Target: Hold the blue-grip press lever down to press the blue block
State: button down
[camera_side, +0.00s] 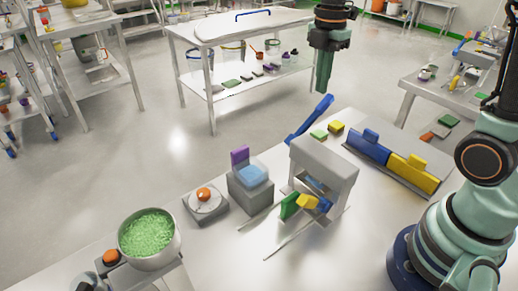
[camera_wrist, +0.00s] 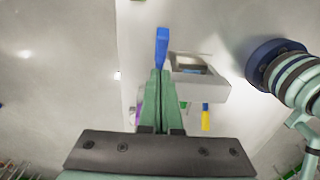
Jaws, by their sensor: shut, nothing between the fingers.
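My gripper (camera_side: 324,88) is shut and empty, pointing down. In the side view its tips show just above the upper end of the blue lever grip (camera_side: 313,117). I cannot tell if they touch. The lever slants upward from the left of the grey press (camera_side: 326,160). In the wrist view the blue grip (camera_wrist: 162,48) lies straight ahead of the shut fingertips (camera_wrist: 160,74), and the press (camera_wrist: 202,88) is to the right. A blue piece (camera_side: 316,185) shows in the press opening, partly hidden by the frame; I cannot tell if it is the block.
Green, yellow and blue pieces (camera_side: 306,203) lie at the press front. A clear-blue-topped grey box (camera_side: 252,178), an orange-knobbed unit (camera_side: 205,200) and a bowl of green granules (camera_side: 149,236) stand left. Small yellow (camera_side: 336,126) and green blocks lie behind.

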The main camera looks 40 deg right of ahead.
aim_at(324, 101)
jog(key=shift+d+f, duration=0.45)
jog(key=shift+f, duration=0.2)
jog(key=shift+d+f, duration=0.4)
jog(key=shift+f, duration=0.2)
jog(key=shift+d+f, duration=0.1)
jog(key=shift+d, duration=0.05)
